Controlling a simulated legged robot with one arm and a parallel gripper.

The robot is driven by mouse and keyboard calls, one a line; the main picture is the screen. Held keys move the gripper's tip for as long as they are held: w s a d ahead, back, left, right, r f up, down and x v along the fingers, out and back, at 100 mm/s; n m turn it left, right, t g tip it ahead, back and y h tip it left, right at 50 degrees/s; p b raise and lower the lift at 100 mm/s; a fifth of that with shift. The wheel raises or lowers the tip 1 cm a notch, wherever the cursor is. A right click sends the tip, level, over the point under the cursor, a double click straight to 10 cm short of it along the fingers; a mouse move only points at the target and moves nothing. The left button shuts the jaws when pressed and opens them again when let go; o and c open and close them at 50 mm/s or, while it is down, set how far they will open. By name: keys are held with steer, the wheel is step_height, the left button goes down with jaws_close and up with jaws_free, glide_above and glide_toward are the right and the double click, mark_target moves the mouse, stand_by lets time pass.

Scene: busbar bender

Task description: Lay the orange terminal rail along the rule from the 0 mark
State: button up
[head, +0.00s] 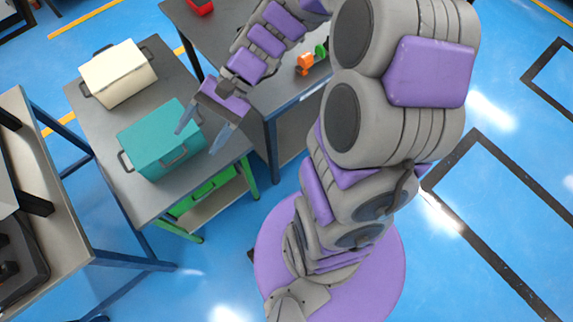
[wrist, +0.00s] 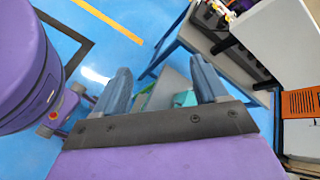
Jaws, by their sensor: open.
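My gripper (head: 203,130) is open and empty, its two blue-grey fingers pointing down by the right side of a teal box in the head view. The spread fingers also show in the wrist view (wrist: 160,72), with nothing between them. A small orange piece (head: 304,65) lies on the grey table at the top centre, next to a green piece (head: 321,50), well to the right of my gripper. I cannot tell whether it is the terminal rail. I cannot make out the rule or its 0 mark. My arm hides part of that table.
The teal box (head: 160,140) and a cream box (head: 118,74), both with handles, stand on a grey table (head: 88,120). A green tray (head: 202,190) sits below. A red item (head: 201,7) is at the top. Another bench (head: 60,215) is at left.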

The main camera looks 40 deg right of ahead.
steer(key=s+d+n+h, duration=0.3)
steer(key=s+d+h, duration=0.1)
steer(key=s, duration=0.4)
steer(key=s+d+n+h, duration=0.4)
steer(key=s+h, duration=0.3)
steer(key=s, duration=0.2)
steer(key=shift+d+r+n, duration=0.3)
steer(key=shift+d+r, duration=0.1)
steer(key=shift+r, duration=0.05)
